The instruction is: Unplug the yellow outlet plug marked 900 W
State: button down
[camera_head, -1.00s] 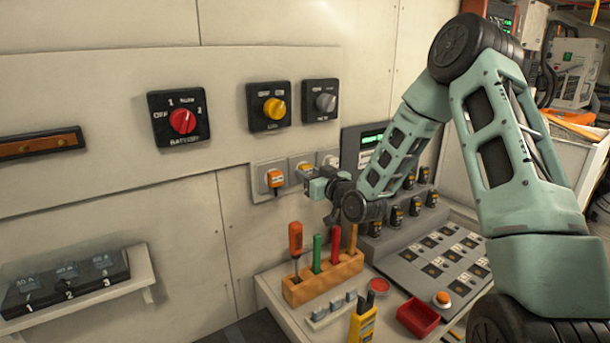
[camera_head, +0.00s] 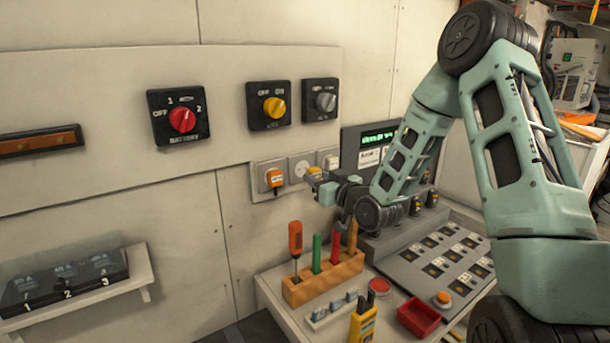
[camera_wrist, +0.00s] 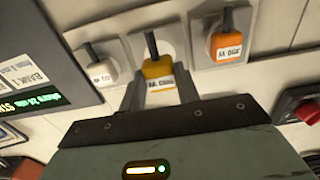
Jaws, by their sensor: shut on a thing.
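The yellow plug (camera_head: 314,171) is held in my gripper (camera_head: 317,182), out in front of the wall. The middle outlet (camera_head: 299,165) shows its bare round socket face in the head view. In the wrist view the yellow plug (camera_wrist: 157,68) sits between the two fingers of my gripper (camera_wrist: 160,88), its black cord end up and its label upside down, seemingly 900 W. An orange plug (camera_head: 275,178) is in the left outlet; it also shows in the wrist view (camera_wrist: 229,42). A white plug (camera_wrist: 102,72) sits in the outlet on the other side.
Red (camera_head: 182,120), yellow (camera_head: 274,108) and grey (camera_head: 325,102) rotary switches are on the wall above. A wooden tool block (camera_head: 322,280) with upright tools stands on the bench below. A panel with a green display (camera_head: 378,138) is beside the outlets.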

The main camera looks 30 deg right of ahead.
jog(key=shift+s, duration=0.95)
